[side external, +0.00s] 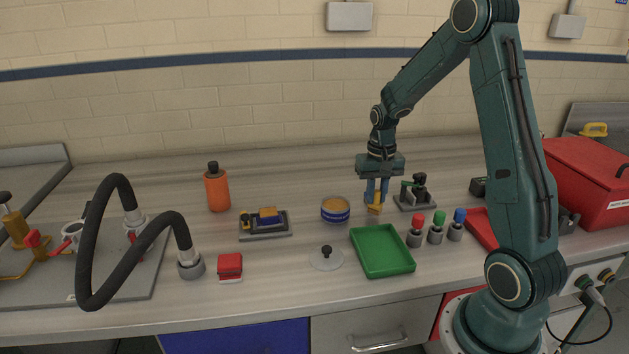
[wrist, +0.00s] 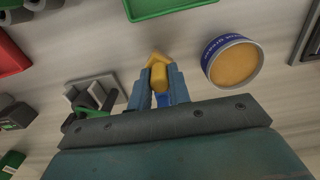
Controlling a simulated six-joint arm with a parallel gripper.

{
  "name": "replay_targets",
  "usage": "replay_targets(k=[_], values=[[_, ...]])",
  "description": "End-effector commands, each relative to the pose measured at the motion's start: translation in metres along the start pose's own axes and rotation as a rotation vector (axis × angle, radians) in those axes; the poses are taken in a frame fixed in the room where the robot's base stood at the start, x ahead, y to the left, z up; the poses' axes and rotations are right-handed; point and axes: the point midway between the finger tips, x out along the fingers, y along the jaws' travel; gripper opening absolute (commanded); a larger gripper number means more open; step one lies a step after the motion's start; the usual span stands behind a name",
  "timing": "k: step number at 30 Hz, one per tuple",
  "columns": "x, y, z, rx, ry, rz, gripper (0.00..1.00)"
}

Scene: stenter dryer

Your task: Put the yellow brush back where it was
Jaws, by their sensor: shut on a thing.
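The yellow brush (side external: 375,208) is in my gripper (side external: 376,190), pointing down just above or at the worktop; I cannot tell if it touches. In the wrist view the brush (wrist: 158,74) sits between the two blue fingers of my gripper (wrist: 157,90), which are shut on it. Part of the brush is hidden by the fingers. The brush is to the right of an open round tin (side external: 336,211) with a blue band and tan contents. A small dark stand with a green part (side external: 415,197) is right beside it, to its right.
A green tray (side external: 382,252) lies in front, with red, green and blue-capped jars (side external: 436,233) to its right. A grey base with blue and yellow parts (side external: 265,232) is left of the tin. A round lid (side external: 325,260) lies in front. The worktop behind is clear.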

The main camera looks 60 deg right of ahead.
Motion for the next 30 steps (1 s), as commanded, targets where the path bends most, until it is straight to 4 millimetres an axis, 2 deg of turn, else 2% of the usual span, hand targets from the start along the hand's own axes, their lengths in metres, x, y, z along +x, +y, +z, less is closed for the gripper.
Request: replay_targets(k=[5,18,19,22,30], values=[[0.015,0.000,0.000,0.000,0.000,0.000,0.00],[0.018,0.000,0.000,0.000,-0.001,0.000,0.00],[0.018,0.000,0.000,0.000,-0.001,0.000,0.23],[0.018,0.000,0.000,0.000,0.000,0.000,0.41],[0.018,0.000,0.000,0.000,0.000,0.000,0.41]])
